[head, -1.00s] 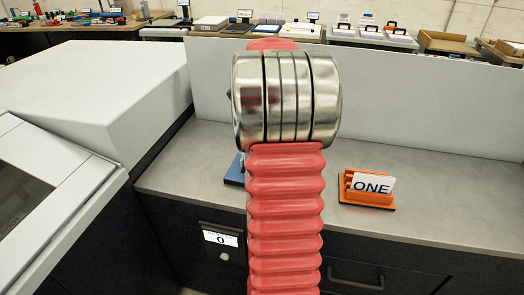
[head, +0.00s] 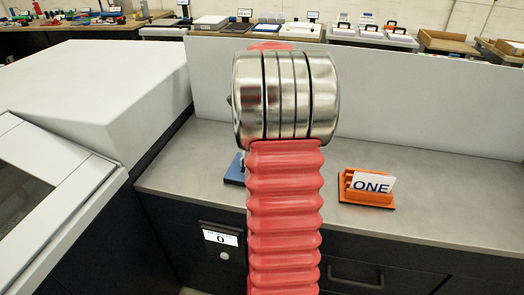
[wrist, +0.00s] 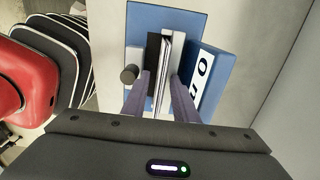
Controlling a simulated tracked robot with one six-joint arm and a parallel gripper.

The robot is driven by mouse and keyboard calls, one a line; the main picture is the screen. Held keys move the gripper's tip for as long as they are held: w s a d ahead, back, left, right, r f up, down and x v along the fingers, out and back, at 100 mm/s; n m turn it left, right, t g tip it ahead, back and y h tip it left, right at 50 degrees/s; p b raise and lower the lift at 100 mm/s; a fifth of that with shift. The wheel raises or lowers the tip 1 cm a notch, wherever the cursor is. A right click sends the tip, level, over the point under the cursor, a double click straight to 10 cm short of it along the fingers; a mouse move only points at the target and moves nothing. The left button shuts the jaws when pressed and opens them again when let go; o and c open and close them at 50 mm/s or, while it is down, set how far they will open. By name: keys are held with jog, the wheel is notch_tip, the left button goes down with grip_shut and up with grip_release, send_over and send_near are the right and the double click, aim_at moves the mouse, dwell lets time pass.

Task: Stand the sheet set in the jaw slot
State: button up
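In the wrist view my gripper (wrist: 162,82) reaches down over a blue-based jaw fixture (wrist: 145,15). A dark jaw plate (wrist: 153,50) and a pale one stand side by side on it. The thin white sheet set (wrist: 164,60) stands on edge between the plates and runs toward me between my two fingers. The fingers look spread, with a gap on each side of the sheets. How deep the set sits in the slot is hidden. In the head view my arm covers the fixture; only a blue corner (head: 235,170) shows.
A blue block with a white label (wrist: 203,75) stands just right of the jaws, and a round dark knob (wrist: 128,74) at their left. An orange holder (head: 366,198) with a card reading ONE stands on the grey counter (head: 440,205). A large white machine (head: 100,80) is at left.

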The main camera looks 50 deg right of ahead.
notch_tip(320, 180, up, 12)
jog(key=shift+r, duration=0.15)
dwell(0.6)
jog(key=shift+a, duration=0.1)
dwell(0.5)
jog(key=w+a+r+n+t+h, duration=0.1)
jog(key=a+n, duration=0.7)
jog(key=a, duration=0.4)
jog(key=w+a+r+n+t, duration=0.1)
jog(key=a+n+t, duration=0.1)
jog(key=a+n, duration=0.85)
jog(key=s+a+f+n+t, duration=0.1)
jog(key=s+a+f+n, duration=0.1)
jog(key=a, duration=0.4)
jog(key=s+a+f+n, duration=0.2)
jog(key=s+a+n, duration=0.2)
jog(key=a+n, duration=0.3)
jog(key=s+a+f+n+t+y, duration=0.1)
jog(key=s+a+f+n, duration=0.1)
jog(key=a, duration=0.4)
jog(key=shift+s+a+f+n+t, duration=0.25)
jog(key=shift+s+n, duration=0.4)
jog(key=shift+n, duration=0.5)
